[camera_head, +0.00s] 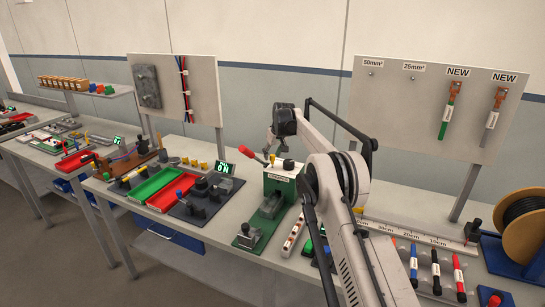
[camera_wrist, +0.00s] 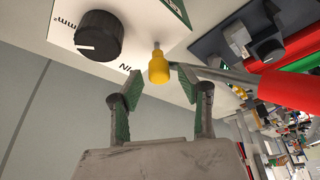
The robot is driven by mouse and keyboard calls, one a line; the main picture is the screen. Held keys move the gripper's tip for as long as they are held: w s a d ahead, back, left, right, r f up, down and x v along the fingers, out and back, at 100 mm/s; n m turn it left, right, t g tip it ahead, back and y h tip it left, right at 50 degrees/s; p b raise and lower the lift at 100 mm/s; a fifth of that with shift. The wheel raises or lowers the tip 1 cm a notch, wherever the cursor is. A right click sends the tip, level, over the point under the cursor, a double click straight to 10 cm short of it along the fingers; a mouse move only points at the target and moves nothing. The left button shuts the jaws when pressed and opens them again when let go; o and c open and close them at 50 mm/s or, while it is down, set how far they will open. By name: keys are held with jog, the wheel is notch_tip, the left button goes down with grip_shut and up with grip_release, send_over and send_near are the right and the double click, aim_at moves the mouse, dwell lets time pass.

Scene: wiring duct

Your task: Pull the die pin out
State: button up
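The die pin has a yellow head (camera_wrist: 158,67) and stands on the white top face of the green press (camera_head: 279,187). In the head view its yellow top (camera_head: 271,159) is tiny. My gripper (camera_wrist: 159,88) is open and empty, with its green-padded fingertips spread on either side of the yellow head in the wrist view. The head looks slightly beyond the tips, and I see no contact. In the head view my gripper (camera_head: 275,146) hangs just above the press top.
A black knob (camera_wrist: 99,36) sits on the same face beside the pin. A red-handled lever (camera_wrist: 290,90) lies close on the other side; it also shows in the head view (camera_head: 247,152). Green and red trays stand left of the press.

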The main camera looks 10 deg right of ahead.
jog(key=shift+f, duration=0.15)
jog(key=v, duration=1.2)
jog(key=shift+w, duration=0.1)
jog(key=s+r+m+b, duration=0.1)
jog(key=s+r+b, duration=0.1)
jog(key=s+r, duration=0.4)
jog(key=s+r+b, duration=0.1)
jog(key=s+r, duration=0.3)
jog(key=s, duration=0.5)
jog(key=s+a+r+t+b, duration=0.1)
jog(key=s+r+b, duration=0.15)
jog(key=s, duration=1.35)
jog(key=s+f+b, duration=0.1)
jog(key=s+f, duration=0.5)
jog(key=s, duration=0.5)
jog(key=s+f+m+t+b, duration=0.1)
jog(key=s+f+b, duration=0.1)
jog(key=s+f, duration=0.4)
jog(key=s+f+m+h+b, duration=0.1)
jog(key=s+f, duration=0.6)
jog(key=s, duration=0.8)
jog(key=shift+s+t+b, duration=0.35)
jog(key=shift+s+t, duration=0.05)
